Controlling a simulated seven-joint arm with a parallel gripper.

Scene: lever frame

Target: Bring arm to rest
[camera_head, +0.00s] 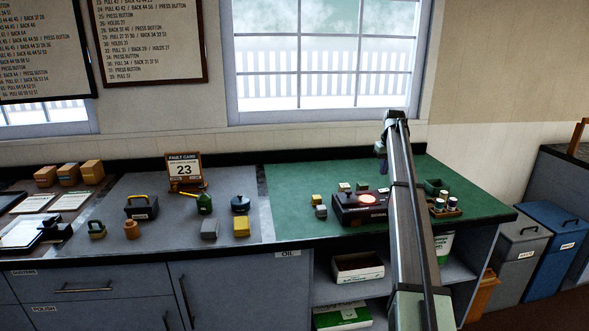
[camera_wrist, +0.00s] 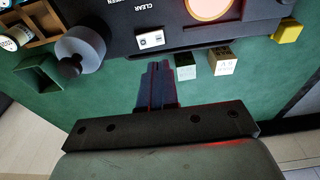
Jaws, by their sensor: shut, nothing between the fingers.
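My arm (camera_head: 412,215) reaches up from the bottom right over the green bench top. My gripper (camera_head: 381,150) hangs from its far end, above the back of the bench. In the wrist view my gripper (camera_wrist: 157,68) has its fingers together with nothing between them.
Small blocks, including a yellow one (camera_head: 316,200), stand around the device. A green open box (camera_head: 434,186) and a wooden tray (camera_head: 457,212) with jars stand at right. A card reading 23 (camera_head: 183,169) stands at left. A window (camera_head: 325,60) is behind.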

